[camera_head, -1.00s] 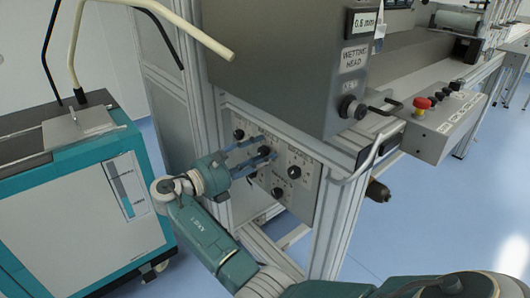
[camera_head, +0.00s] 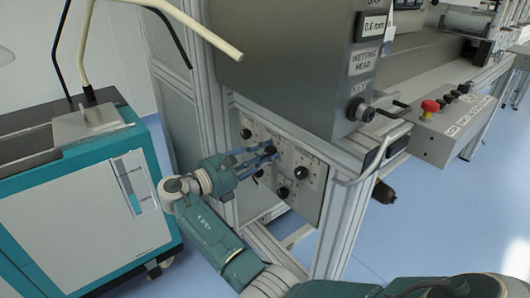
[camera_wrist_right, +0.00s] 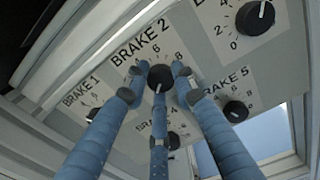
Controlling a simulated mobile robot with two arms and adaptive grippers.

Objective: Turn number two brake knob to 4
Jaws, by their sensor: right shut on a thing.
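The number two brake knob (camera_wrist_right: 160,77) is round and black, under the label BRAKE 2 on a light panel (camera_head: 308,199). In the wrist view, my right gripper (camera_wrist_right: 158,82) has its blue fingers closed around the knob, with tips touching or very near its sides. A short white mark shows on the knob's lower side; numbers 4, 6 and 8 show above it, others are covered. In the head view, my right gripper (camera_head: 264,153) reaches the panel from the left, and its fingers partly hide this knob (camera_head: 271,150). My left gripper is not visible.
Similar knobs sit close by: brake 1 (camera_wrist_right: 92,114), brake 5 (camera_wrist_right: 236,111) and one at upper right (camera_wrist_right: 255,18). The grey wetting head box (camera_head: 285,60) overhangs the panel. A teal-and-white cabinet (camera_head: 85,200) stands left. A red button (camera_head: 430,106) is at right.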

